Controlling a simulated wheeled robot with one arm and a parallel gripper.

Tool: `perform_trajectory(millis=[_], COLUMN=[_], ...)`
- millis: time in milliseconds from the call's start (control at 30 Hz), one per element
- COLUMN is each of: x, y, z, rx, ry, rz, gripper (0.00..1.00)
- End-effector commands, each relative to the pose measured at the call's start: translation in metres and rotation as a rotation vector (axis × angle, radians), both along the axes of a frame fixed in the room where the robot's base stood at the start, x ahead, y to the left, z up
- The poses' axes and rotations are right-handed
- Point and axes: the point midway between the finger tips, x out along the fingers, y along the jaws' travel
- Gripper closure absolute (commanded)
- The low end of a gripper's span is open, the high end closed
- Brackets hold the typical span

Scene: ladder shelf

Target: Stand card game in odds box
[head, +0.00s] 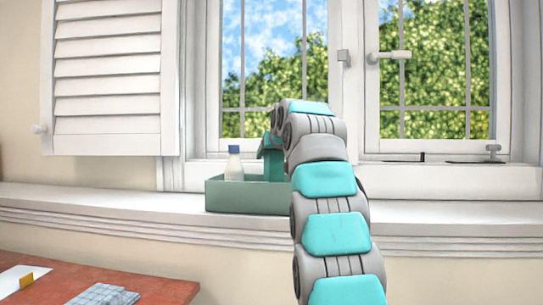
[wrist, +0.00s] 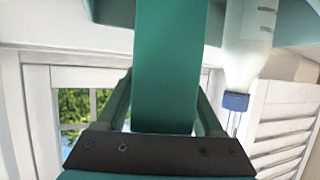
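The odds box (head: 245,196) is a green open-topped box on the windowsill. The card game (head: 274,166) is a teal upright block inside it, partly hidden behind my arm. In the wrist view, the card game (wrist: 168,65) fills the space between the two fingers of my gripper (wrist: 166,88). The fingers lie along both its sides and appear shut on it; their tips are hidden behind it. The box edge (wrist: 110,12) crosses the top of the wrist view. The card game's lower end is out of sight behind the box wall.
A white bottle with a blue cap (head: 234,164) stands in the box, left of the card game; it also shows in the wrist view (wrist: 246,50). The windowsill (head: 110,205) is clear to the left. A red table (head: 150,290) is lower left, with a checked cloth (head: 104,296).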

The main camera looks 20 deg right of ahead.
Motion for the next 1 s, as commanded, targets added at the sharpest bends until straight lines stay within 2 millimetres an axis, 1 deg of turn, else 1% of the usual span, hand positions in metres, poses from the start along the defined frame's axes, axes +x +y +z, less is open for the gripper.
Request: perform_trajectory(millis=[33, 67, 100, 300, 433, 567, 667, 767, 967, 1000], x=[0.0, 0.0, 0.0, 0.0, 0.0, -0.006, -0.014, -0.027, -0.057, -0.065], y=[0.0, 0.0, 0.0, 0.0, 0.0, 0.001, 0.003, 0.006, 0.012, 0.014], z=[0.0, 0.0, 0.0, 0.0, 0.004, 0.005, 0.007, 0.013, 0.026, 0.03], rx=[0.0, 0.0, 0.0, 0.0, 0.0, 0.0, 0.002, 0.0, 0.0, -0.001], ry=[0.0, 0.0, 0.0, 0.001, 0.0, 0.001, 0.003, 0.0, 0.0, 0.0], rz=[0.0, 0.0, 0.0, 0.0, 0.0, 0.0, 0.0, 0.0, 0.001, 0.001], gripper=[0.24, 0.21, 0.2, 0.2, 0.2, 0.2, 0.2, 0.2, 0.2, 0.2])
